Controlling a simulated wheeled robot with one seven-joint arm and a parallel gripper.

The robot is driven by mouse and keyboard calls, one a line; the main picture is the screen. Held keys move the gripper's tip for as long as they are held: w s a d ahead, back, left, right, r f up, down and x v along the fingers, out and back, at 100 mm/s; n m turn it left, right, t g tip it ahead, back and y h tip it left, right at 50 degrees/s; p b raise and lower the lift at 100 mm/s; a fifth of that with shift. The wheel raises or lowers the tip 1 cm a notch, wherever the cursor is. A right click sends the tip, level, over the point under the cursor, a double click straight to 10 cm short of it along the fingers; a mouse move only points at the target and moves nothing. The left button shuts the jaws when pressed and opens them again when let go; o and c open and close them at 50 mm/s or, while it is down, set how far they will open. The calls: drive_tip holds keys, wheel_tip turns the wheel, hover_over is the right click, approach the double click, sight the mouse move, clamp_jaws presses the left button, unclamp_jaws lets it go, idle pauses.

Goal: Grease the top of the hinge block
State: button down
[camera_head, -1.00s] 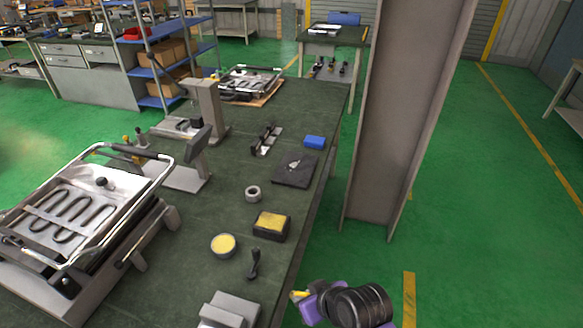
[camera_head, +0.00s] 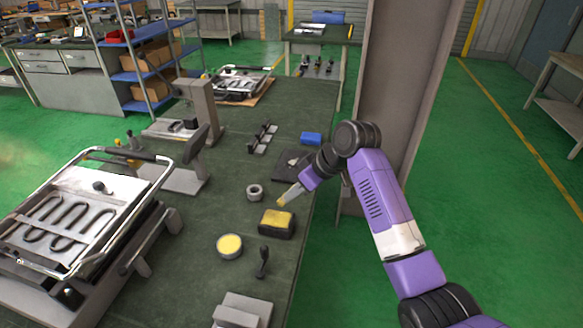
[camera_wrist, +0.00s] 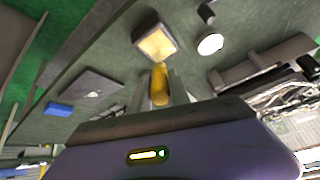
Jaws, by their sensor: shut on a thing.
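My gripper (camera_head: 290,195) is shut on a small yellow piece (camera_wrist: 160,85), which shows between the fingers in the wrist view. It is held in the air near the bench's right edge, by a black box with a yellow top (camera_head: 277,222). That box also shows in the wrist view (camera_wrist: 157,43), just beyond the yellow tip. A round tin with pale yellow contents (camera_head: 229,245) stands beside the box, and also shows in the wrist view (camera_wrist: 209,44). A grey stepped block (camera_head: 242,312) sits at the near edge; I cannot tell whether it is the hinge block.
The dark green bench (camera_head: 225,200) also bears a grey ring (camera_head: 254,191), a black upright lever-like part (camera_head: 262,262), a blue block (camera_head: 311,138) and a dark plate (camera_head: 285,160). A heating-element press (camera_head: 70,220) stands left. A steel column (camera_head: 408,90) rises beyond the right edge.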

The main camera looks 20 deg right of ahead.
wheel_tip(320, 180, up, 6)
drive_tip(key=w+n+g+y, duration=0.1)
drive_tip(key=w+n, duration=0.2)
wheel_tip(320, 180, down, 5)
drive_tip(key=b, duration=0.4)
drive_tip(key=shift+s+d+r, duration=0.1)
drive_tip(key=shift+r, duration=0.05)
